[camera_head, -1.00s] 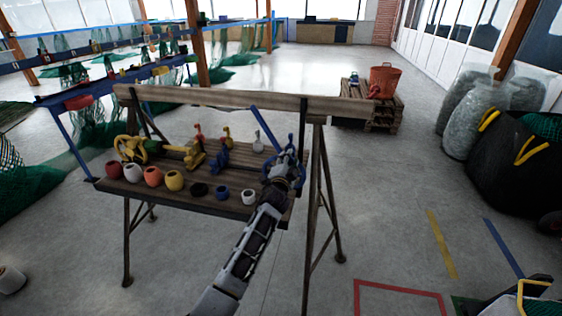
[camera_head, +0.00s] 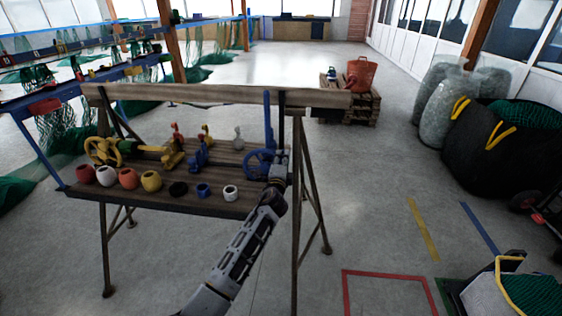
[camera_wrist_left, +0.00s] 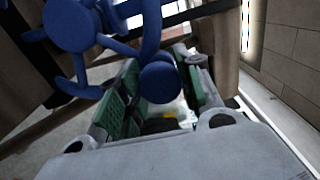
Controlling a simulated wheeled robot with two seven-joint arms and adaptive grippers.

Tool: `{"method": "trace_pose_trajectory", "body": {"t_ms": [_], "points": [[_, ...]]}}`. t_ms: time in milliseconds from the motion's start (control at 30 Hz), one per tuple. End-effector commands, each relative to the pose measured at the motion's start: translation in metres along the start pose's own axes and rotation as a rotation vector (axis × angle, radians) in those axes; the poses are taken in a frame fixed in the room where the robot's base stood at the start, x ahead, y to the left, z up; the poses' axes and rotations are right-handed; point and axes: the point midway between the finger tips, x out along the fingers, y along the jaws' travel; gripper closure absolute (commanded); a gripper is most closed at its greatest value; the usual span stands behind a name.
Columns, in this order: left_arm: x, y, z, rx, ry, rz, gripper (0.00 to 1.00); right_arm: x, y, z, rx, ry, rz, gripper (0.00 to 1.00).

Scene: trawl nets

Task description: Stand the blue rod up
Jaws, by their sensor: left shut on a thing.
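The blue rod (camera_head: 267,118) stands close to vertical at the right end of the wooden bench, its upper end level with the back beam. A blue handwheel (camera_head: 258,164) sits at its lower end; how the two join is hidden. My left gripper (camera_head: 279,165) is at the bench's right edge, just right of the handwheel. In the left wrist view the handwheel (camera_wrist_left: 72,25) is at upper left, and a rounded blue end (camera_wrist_left: 160,83) lies between the green finger pads. The left gripper is shut on this blue part. My right gripper is not in view.
The wooden bench (camera_head: 150,199) holds a yellow handwheel (camera_head: 102,151), several small red, yellow and blue fittings, and a front row of coloured cups.

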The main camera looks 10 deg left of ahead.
Motion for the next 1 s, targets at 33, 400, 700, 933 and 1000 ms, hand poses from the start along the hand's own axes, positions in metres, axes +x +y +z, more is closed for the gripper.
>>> {"method": "trace_pose_trajectory", "body": {"t_ms": [33, 400, 700, 933, 1000], "points": [[-0.0007, 0.0026, -0.0019, 0.004, 0.003, 0.003, 1.0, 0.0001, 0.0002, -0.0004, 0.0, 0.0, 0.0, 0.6], [-0.0007, 0.0028, -0.0014, 0.003, 0.002, 0.003, 0.42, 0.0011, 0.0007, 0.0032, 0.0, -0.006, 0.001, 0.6], [-0.0004, 0.0015, -0.0005, 0.002, 0.001, 0.002, 0.42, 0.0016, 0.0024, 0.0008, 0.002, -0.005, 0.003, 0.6], [-0.0043, 0.0019, -0.0002, 0.002, 0.001, 0.002, 0.42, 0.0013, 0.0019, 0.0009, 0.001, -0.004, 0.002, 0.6], [-0.0075, 0.0024, -0.0002, 0.001, 0.001, 0.003, 0.42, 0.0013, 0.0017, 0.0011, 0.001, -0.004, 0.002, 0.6]]}}
